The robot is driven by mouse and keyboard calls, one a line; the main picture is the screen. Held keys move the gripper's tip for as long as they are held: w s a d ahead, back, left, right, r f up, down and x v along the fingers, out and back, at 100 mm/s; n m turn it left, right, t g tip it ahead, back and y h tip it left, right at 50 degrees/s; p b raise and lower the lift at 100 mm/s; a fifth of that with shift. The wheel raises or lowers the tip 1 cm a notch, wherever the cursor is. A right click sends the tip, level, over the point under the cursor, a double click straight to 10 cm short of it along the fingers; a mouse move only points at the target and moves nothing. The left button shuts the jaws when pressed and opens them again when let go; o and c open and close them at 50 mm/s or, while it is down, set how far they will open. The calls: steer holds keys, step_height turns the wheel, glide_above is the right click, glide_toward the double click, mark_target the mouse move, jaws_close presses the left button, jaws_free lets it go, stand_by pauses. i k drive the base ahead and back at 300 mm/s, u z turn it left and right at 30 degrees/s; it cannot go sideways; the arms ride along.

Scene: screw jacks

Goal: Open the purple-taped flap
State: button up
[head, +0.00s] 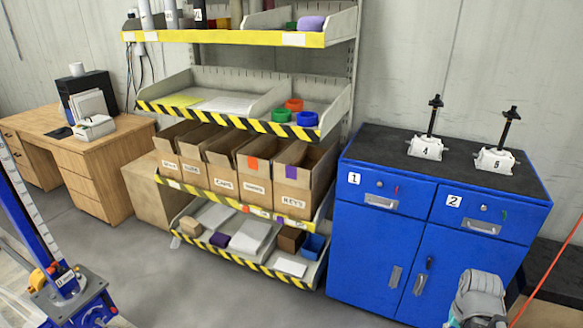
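A patch of purple tape (291,172) is on the upper front of the cardboard box labelled KEYS (293,190). This box is the rightmost in a row of several open-topped boxes on the middle shelf of the rack. The taped front panel stands roughly upright, and the dark inside of the box shows behind it. I cannot tell at this size where the flap's fold line runs. My gripper is not in view, so its state and its distance from the box are hidden.
A box with orange tape (253,163) stands just left. A shelf (234,122) with coloured rings is above; a lower shelf holds small boxes. A blue cabinet (420,230) with two screw jacks stands right, a wooden desk (115,150) left. The grey floor in front is clear.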

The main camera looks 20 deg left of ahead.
mark_target(287, 174)
steer(key=k, duration=0.65)
steer(key=u, duration=0.4)
steer(key=i, duration=1.7)
steer(key=z, duration=0.25)
